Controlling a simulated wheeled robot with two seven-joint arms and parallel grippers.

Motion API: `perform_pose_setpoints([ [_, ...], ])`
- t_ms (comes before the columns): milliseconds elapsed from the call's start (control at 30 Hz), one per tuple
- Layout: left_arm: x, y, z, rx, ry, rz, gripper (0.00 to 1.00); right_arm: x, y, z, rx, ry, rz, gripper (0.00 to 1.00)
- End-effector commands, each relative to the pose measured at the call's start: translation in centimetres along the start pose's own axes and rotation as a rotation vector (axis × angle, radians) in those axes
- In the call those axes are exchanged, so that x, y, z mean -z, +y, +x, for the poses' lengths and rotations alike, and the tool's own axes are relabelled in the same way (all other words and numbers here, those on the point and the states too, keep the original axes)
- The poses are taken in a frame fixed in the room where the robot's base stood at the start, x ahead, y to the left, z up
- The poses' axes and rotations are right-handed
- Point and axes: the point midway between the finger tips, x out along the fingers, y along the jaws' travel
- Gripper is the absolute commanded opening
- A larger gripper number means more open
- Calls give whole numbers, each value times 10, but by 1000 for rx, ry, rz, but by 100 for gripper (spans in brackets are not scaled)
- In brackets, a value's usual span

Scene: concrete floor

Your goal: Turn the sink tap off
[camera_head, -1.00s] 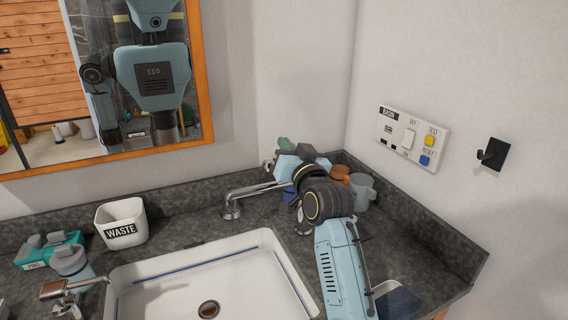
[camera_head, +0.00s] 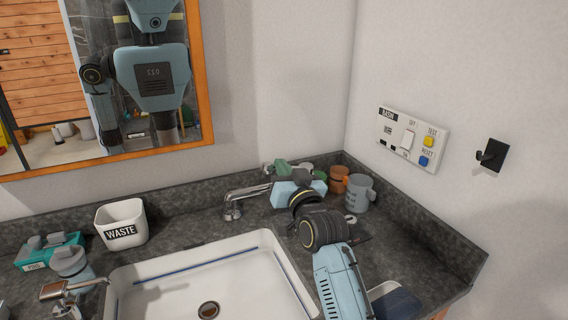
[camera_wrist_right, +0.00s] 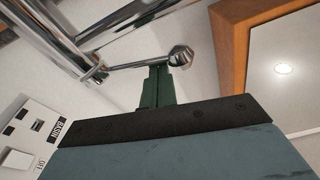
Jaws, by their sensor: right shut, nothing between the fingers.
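The chrome sink tap (camera_head: 243,195) stands on the counter behind the basin. Its spout and lever also show large in the right wrist view, where the round-ended lever (camera_wrist_right: 150,64) lies just past my fingertips. My right gripper (camera_head: 278,166) reaches behind the tap's right part, with its green fingers partly hidden by my wrist. In the right wrist view my right gripper (camera_wrist_right: 159,72) is shut and empty, its fingertips close to or touching the lever; I cannot tell which. The white basin (camera_head: 130,268) is in front. My left gripper is not in view.
A white waste bin (camera_head: 121,222) stands left of the tap. An orange mug (camera_head: 338,180) and a grey mug (camera_head: 358,194) stand close right of my right wrist. A soap dispenser (camera_head: 72,264) is at left. A switch panel (camera_head: 413,138) and black hook (camera_head: 492,154) are on the right wall.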

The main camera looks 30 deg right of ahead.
Motion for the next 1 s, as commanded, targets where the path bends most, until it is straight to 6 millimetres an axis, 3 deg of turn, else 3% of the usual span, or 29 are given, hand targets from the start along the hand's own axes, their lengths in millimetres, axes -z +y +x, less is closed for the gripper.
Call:
perform_pose_setpoints([
  [33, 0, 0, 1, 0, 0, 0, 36, -7, 0, -1, -1, -17, 1, 0],
  [267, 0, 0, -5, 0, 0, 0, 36, -4, 0, 0, -1, -23, 1, 0],
  [600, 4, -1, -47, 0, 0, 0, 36, 42, -3, 14, 5, -5, 0, 0],
  [1000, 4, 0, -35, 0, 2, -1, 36, 36, -2, -70, 5, -4, 1, 0],
])
